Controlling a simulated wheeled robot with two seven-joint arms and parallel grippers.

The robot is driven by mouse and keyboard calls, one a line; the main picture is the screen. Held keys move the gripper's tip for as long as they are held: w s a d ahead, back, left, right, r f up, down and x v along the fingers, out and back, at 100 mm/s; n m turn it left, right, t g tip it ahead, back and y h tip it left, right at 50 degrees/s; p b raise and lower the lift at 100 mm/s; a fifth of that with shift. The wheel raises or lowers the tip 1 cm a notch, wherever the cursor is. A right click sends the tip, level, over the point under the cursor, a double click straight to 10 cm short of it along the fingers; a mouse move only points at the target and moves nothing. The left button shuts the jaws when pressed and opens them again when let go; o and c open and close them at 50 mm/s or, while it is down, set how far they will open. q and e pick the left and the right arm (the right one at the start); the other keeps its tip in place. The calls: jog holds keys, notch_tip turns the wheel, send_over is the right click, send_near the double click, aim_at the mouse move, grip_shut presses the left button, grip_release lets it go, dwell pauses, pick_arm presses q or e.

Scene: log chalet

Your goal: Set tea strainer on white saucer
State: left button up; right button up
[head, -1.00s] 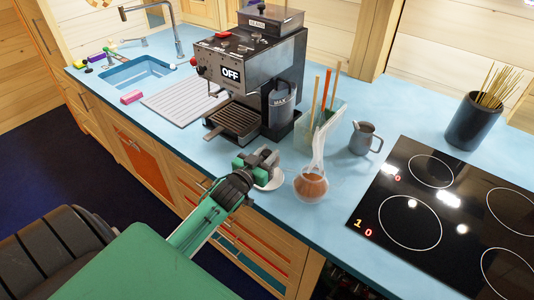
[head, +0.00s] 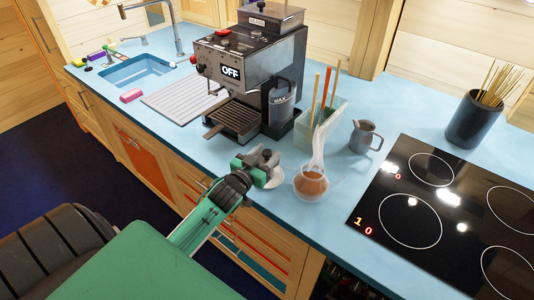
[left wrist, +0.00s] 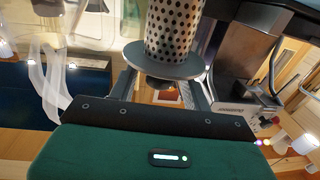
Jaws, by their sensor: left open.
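The tea strainer (left wrist: 170,25) is a perforated metal cylinder with a flat grey disc and a dark knob, and it fills the top middle of the left wrist view. In the head view its dark knob and pale disc (head: 266,154) show just beyond my left gripper (head: 261,171). My left gripper is open, with its fingers (left wrist: 165,85) on either side of the disc and knob in the wrist view. The strainer's lower body is hidden in the head view. The white saucer is mostly hidden behind my gripper, so I cannot tell whether the strainer rests on it.
A black hob (head: 440,215) is on the right. Counter space ahead of the carafe is narrow.

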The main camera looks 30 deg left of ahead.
pick_arm(q)
jog(key=s+b, duration=0.2)
jog(key=s, duration=0.9)
jog(key=shift+s, duration=0.1)
